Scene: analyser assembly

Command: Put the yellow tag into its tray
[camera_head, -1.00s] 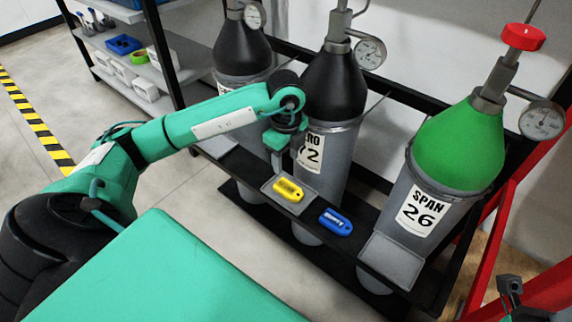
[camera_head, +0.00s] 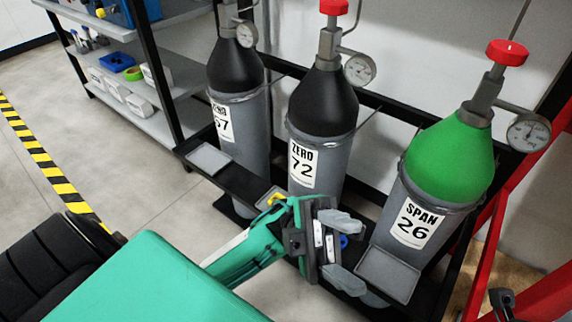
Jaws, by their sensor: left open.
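My left arm hides most of both. My left gripper (camera_head: 343,250) is open and empty, to the right of the yellow tag and in front of the blue tag (camera_head: 344,241). Only a sliver of the blue tag shows between the fingers; I cannot tell whether they touch it. The left grey tray (camera_head: 208,158) and the right grey tray (camera_head: 388,273) look empty.
Three gas cylinders stand behind the rail: a black-topped one (camera_head: 236,65) at left, ZERO 72 (camera_head: 322,105) in the middle, green SPAN 26 (camera_head: 449,160) at right. A red frame (camera_head: 487,240) borders the right. Open floor (camera_head: 120,170) lies to the left.

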